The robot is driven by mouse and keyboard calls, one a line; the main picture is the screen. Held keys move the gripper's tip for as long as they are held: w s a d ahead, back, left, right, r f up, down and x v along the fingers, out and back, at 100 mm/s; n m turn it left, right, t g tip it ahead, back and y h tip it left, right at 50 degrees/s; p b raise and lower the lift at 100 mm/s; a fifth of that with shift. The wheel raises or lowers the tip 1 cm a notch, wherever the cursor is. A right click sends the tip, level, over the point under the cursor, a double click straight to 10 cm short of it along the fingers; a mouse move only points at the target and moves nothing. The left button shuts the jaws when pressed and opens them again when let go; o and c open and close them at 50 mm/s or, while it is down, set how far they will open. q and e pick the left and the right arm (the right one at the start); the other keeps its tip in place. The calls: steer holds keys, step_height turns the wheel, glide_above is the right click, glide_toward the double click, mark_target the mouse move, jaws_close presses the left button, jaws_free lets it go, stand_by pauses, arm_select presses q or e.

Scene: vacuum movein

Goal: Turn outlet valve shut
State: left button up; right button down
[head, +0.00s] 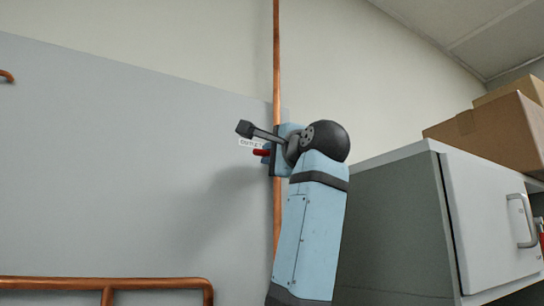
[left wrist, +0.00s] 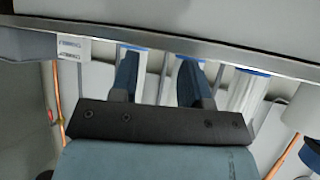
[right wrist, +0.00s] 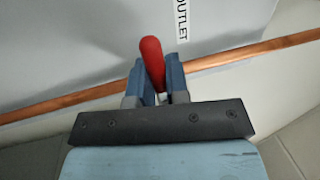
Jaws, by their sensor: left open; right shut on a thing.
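The outlet valve's red handle (head: 262,152) points left in the head view, roughly across the upright copper pipe (head: 277,60). A white OUTLET label (head: 250,143) is just above it. In the right wrist view the red handle (right wrist: 152,62) stands between the blue fingers of my right gripper (right wrist: 154,80), which is shut on it. The valve body is hidden behind my gripper. My left gripper (left wrist: 160,75) is open, with nothing visible held between its fingers; it is outside the head view.
A grey cabinet (head: 400,225) with cardboard boxes (head: 490,130) on top stands at the right. A low copper pipe (head: 100,283) runs at lower left. Near my left gripper are a grey rail (left wrist: 220,52) and white cylinders with blue caps (left wrist: 247,92).

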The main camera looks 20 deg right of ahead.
stand_by(0.5)
steer(key=c, duration=1.1)
jaws_free()
steer(key=shift+s, duration=0.25)
steer(key=b+v, duration=0.4)
steer(key=v, duration=0.9)
steer(key=shift+s, duration=0.15)
